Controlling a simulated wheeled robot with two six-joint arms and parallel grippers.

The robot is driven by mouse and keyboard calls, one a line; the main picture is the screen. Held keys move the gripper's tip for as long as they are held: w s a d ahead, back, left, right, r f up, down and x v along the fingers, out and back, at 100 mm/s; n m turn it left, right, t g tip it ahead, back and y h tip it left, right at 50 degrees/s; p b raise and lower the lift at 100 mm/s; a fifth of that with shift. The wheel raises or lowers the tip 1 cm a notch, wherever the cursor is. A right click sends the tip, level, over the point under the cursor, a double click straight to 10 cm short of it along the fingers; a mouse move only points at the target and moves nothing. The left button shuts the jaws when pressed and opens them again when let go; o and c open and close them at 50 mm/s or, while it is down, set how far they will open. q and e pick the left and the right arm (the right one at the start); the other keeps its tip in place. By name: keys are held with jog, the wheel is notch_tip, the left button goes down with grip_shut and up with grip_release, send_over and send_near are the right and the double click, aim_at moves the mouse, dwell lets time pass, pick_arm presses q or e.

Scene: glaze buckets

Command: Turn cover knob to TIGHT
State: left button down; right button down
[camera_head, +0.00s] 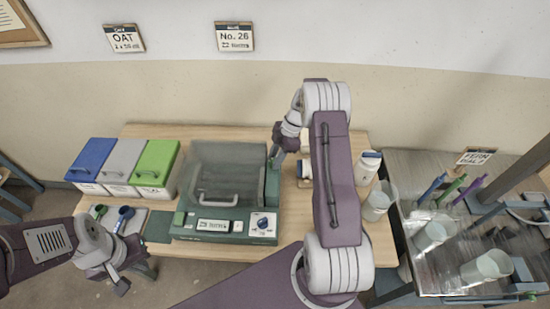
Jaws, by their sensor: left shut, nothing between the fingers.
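The green machine (190,232) stands on the wooden table with a grey see-through cover (230,165) over its top. A round white and blue knob (264,223) sits at the right of its front panel; its marks are too small to read. My left gripper (122,287) is shut and empty, low at the table's front left edge, well left of the knob.
Blue (90,158), grey (122,160) and green (156,163) lidded bins stand at the left. Scoops (124,215) lie in front of them. A white jar (368,167) and bucket (378,203) stand right of my right arm. A metal sink table (440,265) is further right.

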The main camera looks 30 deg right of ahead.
jog(key=shift+f+m+t+b, duration=0.15)
jog(key=shift+m+t+b, duration=0.15)
jog(key=shift+m+b, duration=0.4)
jog(key=m+t+b, duration=0.1)
jog(key=m+b, duration=0.2)
jog(key=m+t+h+b, duration=0.1)
jog(key=m+b, duration=0.1)
jog(key=b, duration=0.1)
jog(key=shift+s+a+m, duration=0.1)
jog(key=shift+s+m, duration=0.05)
jog(key=shift+m, duration=0.25)
jog(key=m+b, duration=0.2)
jog(key=shift+m+t+h, duration=0.3)
jog(key=shift+t+h, duration=0.1)
jog(key=shift+s+a+m+h+b, duration=0.1)
jog(key=shift+m+h+b, duration=0.3)
jog(key=shift+m, duration=0.7)
jog(key=shift+r+m+t+h, duration=0.2)
jog(key=shift+m+t+h, duration=0.1)
jog(key=shift+m, duration=0.7)
jog(key=c, duration=1)
grip_release()
jog(key=shift+c, duration=0.2)
